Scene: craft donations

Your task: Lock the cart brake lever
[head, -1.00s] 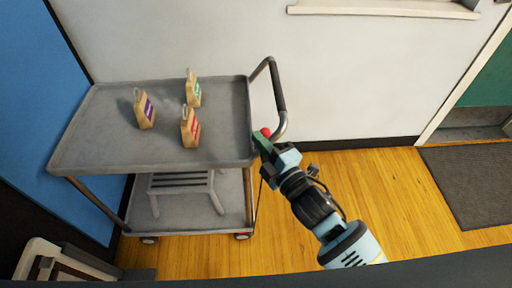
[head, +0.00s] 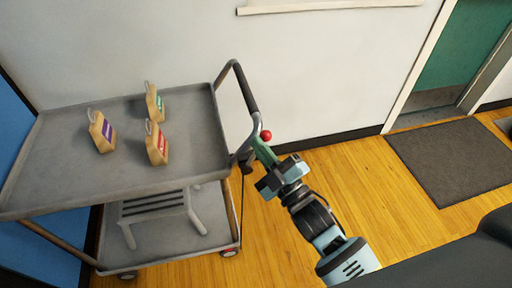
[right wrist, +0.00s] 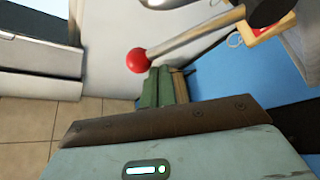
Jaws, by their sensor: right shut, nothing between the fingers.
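The brake lever's red knob (head: 265,135) shows just right of the lower end of the handle of the grey cart (head: 60,170). In the right wrist view the knob (right wrist: 137,61) sits on a pale metal rod running up to the right. My right gripper (head: 262,150) is shut and empty. Its green fingers point at the lever from below, with the tips close beside the knob. The fingers (right wrist: 162,88) also show just below the knob in the right wrist view. I cannot tell whether they touch it. The lever's pivot is not clear. My left gripper is out of view.
Several tagged paper bags, here with a red label (head: 157,146), stand on the cart's top. A grey slatted stool (head: 155,203) sits on its lower shelf. A dark mat (head: 450,165) lies before the green door (head: 465,45). Wooden floor around my right arm is clear.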

